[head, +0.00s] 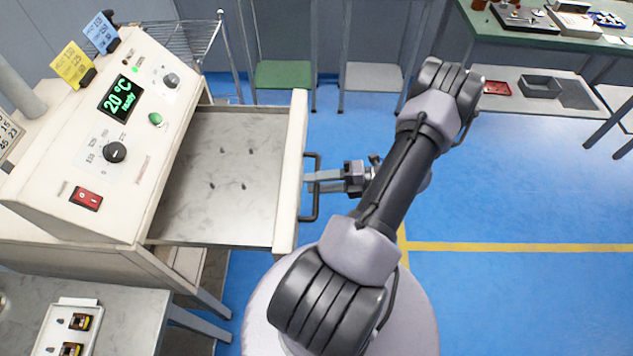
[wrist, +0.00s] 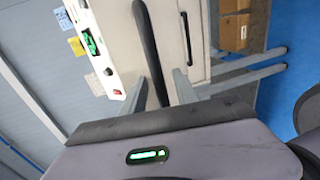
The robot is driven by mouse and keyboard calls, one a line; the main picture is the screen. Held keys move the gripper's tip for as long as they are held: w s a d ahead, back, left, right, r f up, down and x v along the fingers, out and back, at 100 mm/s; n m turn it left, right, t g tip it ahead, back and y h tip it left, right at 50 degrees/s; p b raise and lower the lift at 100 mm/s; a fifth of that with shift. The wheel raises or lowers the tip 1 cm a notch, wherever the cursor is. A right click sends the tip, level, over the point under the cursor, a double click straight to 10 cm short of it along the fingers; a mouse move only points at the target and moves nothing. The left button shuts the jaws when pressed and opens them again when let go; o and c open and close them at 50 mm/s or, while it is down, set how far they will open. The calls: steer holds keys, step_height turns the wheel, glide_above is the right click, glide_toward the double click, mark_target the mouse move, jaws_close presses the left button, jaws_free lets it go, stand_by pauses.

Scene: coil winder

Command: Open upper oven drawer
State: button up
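The upper oven drawer (head: 225,175) stands pulled far out of the cream oven, its tray bare apart from several small dark marks or holes. Its cream front panel (head: 291,165) carries a black bar handle (head: 316,158). My gripper (head: 322,181) is at the middle of this handle, in front of the panel. The exact contact is partly hidden by the gripper body.
The oven's sloped control panel (head: 130,110) shows a green display, knobs and a red switch. A second dark handle (wrist: 186,35) shows on the oven front in the wrist view. A side table (head: 125,310) is at lower left. Blue floor (head: 520,200) lies clear at right.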

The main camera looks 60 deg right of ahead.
steer(key=p+v, duration=0.2)
steer(key=v, duration=1.5)
steer(key=shift+s, duration=0.2)
steer(key=shift+s+d, duration=0.1)
steer(key=shift+d, duration=0.1)
